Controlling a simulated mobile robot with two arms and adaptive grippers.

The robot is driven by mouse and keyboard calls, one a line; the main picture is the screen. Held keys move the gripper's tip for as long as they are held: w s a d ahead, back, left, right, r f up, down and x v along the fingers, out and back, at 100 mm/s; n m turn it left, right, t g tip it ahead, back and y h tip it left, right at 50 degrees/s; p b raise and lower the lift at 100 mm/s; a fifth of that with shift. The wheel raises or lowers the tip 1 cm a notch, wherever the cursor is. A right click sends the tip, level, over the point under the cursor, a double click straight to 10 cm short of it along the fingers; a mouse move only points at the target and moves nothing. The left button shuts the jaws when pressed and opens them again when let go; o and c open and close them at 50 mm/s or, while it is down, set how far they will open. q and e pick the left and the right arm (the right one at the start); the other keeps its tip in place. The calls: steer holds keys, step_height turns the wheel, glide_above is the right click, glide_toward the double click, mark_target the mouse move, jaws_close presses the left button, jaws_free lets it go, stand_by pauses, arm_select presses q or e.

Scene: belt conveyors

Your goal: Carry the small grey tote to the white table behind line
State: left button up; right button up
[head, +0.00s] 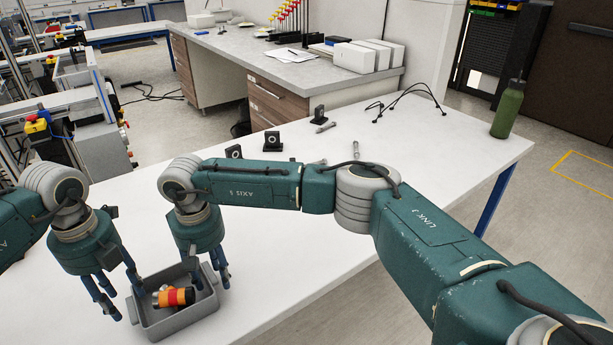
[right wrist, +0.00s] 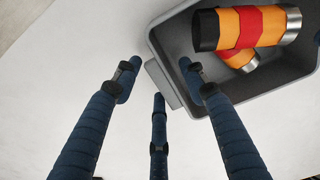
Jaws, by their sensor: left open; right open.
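The small grey tote (head: 183,323) sits on the white table at the lower left in the head view. Orange, red and black cylindrical items with silver ends (head: 174,297) lie in it. In the right wrist view the tote (right wrist: 166,84) shows at the upper right, a handle ledge facing the fingers. My left gripper (head: 123,303) is open at the tote's left end. My right gripper (head: 210,278) is open at the tote's right end, its fingers (right wrist: 158,85) on both sides of the end wall. I cannot tell whether any finger touches the tote.
The white table (head: 300,200) is mostly bare around the tote. Small black blocks (head: 272,140), metal bolts, black cables (head: 408,100) and a green bottle (head: 507,110) stand toward its far side. A desk with white boxes (head: 362,57) is behind. Conveyor equipment (head: 75,85) is at left.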

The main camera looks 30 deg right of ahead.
arm_select(q)
step_height(320, 180, up, 6)
steer(key=shift+r, duration=0.2)
arm_select(e)
step_height(320, 180, up, 12)
stand_by(0.4)
stand_by(0.3)
